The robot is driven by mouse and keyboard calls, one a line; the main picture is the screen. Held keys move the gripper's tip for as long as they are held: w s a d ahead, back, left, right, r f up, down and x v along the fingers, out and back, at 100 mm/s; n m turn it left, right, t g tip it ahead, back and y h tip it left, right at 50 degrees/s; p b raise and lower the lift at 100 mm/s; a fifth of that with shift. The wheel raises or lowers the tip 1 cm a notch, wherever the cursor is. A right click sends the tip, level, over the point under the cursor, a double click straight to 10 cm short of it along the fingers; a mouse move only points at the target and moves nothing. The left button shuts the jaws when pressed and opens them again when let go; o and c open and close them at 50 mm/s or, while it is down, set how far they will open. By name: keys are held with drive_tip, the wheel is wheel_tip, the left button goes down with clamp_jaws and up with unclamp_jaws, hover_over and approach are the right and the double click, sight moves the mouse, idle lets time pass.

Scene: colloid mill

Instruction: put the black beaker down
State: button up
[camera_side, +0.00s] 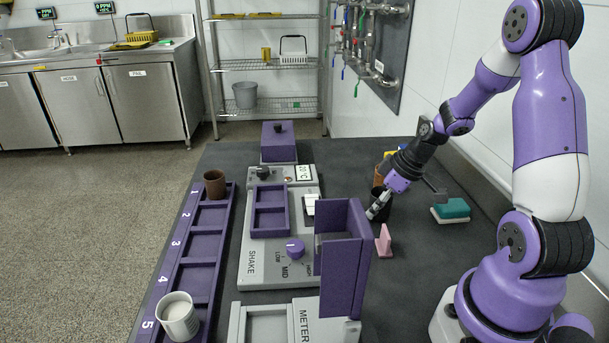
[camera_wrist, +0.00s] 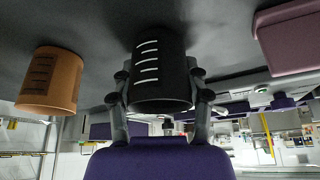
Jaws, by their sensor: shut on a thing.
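The black beaker (camera_wrist: 160,75) has white graduation marks and sits between the two fingers of my gripper (camera_wrist: 160,96) in the wrist view. The fingers are shut on its sides. In the side view the black beaker (camera_side: 384,211) is partly hidden behind my gripper (camera_side: 377,207) and the purple upright holder. Its base is at or very close to the dark tabletop (camera_side: 430,275); I cannot tell whether it touches.
An orange beaker (camera_wrist: 50,78) stands beside the black one; it also shows in the side view (camera_side: 378,177). A pink piece (camera_side: 384,241) and a teal-topped block (camera_side: 452,209) are nearby. The numbered purple rack (camera_side: 204,244) holds a brown beaker (camera_side: 215,185) and a white one (camera_side: 179,318).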

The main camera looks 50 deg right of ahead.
drive_tip(key=shift+f, duration=0.15)
drive_tip(key=o, duration=0.7)
drive_tip(key=shift+o, duration=0.2)
drive_tip(key=shift+s+d+r, duration=0.1)
drive_tip(key=shift+r, duration=0.35)
drive_tip(key=v, duration=1.1)
drive_tip(key=s+a+r+m, duration=0.1)
drive_tip(key=a+r, duration=0.2)
drive_tip(key=a, duration=0.5)
drive_tip(key=s+a+r+m+h, duration=0.1)
drive_tip(key=a+r+m, duration=0.1)
drive_tip(key=a, duration=0.7)
drive_tip(key=shift+a+r+t, duration=0.25)
drive_tip(key=shift+r+t, duration=0.15)
drive_tip(key=shift+r, duration=0.1)
